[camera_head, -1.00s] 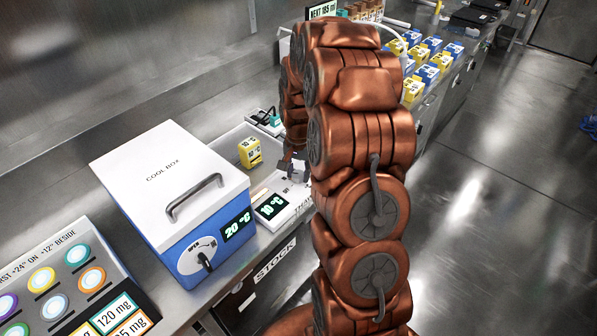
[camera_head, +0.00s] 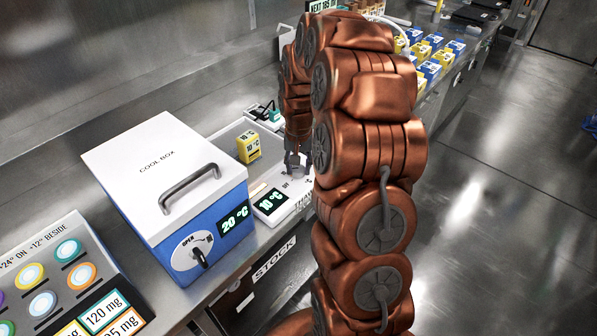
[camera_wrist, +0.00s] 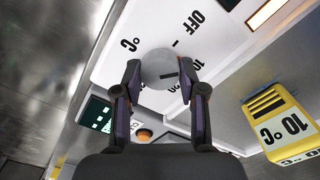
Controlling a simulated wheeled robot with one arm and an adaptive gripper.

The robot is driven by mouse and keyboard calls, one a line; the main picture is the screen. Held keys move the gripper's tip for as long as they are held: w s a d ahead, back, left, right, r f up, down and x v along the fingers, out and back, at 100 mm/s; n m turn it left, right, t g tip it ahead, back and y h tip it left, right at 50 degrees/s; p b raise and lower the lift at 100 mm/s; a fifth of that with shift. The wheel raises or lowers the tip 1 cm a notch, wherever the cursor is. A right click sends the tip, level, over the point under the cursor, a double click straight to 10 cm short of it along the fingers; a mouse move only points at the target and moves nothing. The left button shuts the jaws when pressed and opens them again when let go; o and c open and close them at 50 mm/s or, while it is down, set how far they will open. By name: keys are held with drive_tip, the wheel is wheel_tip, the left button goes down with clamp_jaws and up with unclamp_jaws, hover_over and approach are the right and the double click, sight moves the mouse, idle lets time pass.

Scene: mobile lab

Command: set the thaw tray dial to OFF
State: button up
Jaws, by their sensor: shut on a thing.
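The thaw tray dial (camera_wrist: 158,67) is a round pale knob on a white panel in the wrist view. A dark mark shows on its face, toward the side of the printed 10. The word OFF is printed further up the panel. My gripper (camera_wrist: 160,74) has one finger on each side of the knob and is shut on it. In the head view my gripper (camera_head: 294,166) is over the thaw tray's white panel and hides most of the dial. The thaw tray display (camera_head: 271,201) reads 10 °C.
A blue and white cool box (camera_head: 160,185) with a handle stands left of the thaw tray, its display reading 20 °C. A yellow 10 °C carton (camera_head: 248,148) stands in the tray behind the panel; it also shows in the wrist view (camera_wrist: 278,122). A steel wall runs behind.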

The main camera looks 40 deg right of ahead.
sight(298, 168)
drive_tip(key=n+b, duration=0.2)
drive_tip(key=n, duration=0.1)
drive_tip(key=shift+f+n, duration=0.15)
drive_tip(key=shift+n, duration=0.25)
drive_tip(key=shift+n+b, duration=1.05)
drive_tip(key=shift+n, duration=1.15)
drive_tip(key=o, duration=1.1)
drive_tip(key=shift+o, duration=0.2)
drive_tip(key=shift+r, duration=0.2)
wheel_tip(298, 168, up, 12)
